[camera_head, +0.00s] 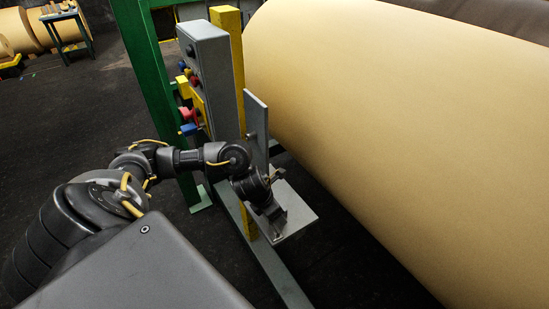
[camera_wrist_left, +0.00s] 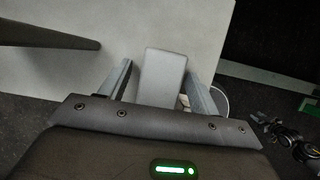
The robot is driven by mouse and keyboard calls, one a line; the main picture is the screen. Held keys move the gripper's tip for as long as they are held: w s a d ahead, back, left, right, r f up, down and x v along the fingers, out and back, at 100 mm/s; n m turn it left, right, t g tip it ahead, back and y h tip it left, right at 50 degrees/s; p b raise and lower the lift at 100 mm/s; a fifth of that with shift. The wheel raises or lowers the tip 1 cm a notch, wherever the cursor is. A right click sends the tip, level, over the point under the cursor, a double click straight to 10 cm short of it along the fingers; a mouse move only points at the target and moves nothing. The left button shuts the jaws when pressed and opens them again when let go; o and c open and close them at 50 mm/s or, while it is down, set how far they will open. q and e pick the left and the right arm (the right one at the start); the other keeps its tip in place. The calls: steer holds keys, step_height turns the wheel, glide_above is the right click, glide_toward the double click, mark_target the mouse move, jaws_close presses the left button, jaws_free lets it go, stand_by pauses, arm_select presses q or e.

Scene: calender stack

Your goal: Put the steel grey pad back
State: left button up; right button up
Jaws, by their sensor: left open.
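A small grey pad (camera_wrist_left: 164,72) shows in the left wrist view, on or just above a pale flat plate. My left gripper (camera_wrist_left: 160,66) is open, with one finger on each side of the pad and visible gaps between. In the head view my left gripper (camera_head: 277,226) is low over the metal shelf plate (camera_head: 302,214), and the pad cannot be made out clearly there. Whether the pad touches the plate is unclear. My right gripper is not in view.
An upright grey plate (camera_head: 256,125) rises behind the shelf. A yellow post (camera_head: 229,40) and a grey control box (camera_head: 208,65) with coloured buttons stand to its left. A large tan roll (camera_head: 400,110) fills the right side. Dark floor lies open at left.

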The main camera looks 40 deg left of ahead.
arm_select(q)
steer(key=v, duration=0.5)
steer(key=shift+w+r, duration=0.25)
steer(key=shift+w, duration=0.1)
steer(key=v, duration=0.4)
steer(key=shift+r+p, duration=0.25)
steer(key=shift+p, duration=0.05)
steer(key=shift+s+r, duration=0.35)
steer(key=shift+r, duration=0.1)
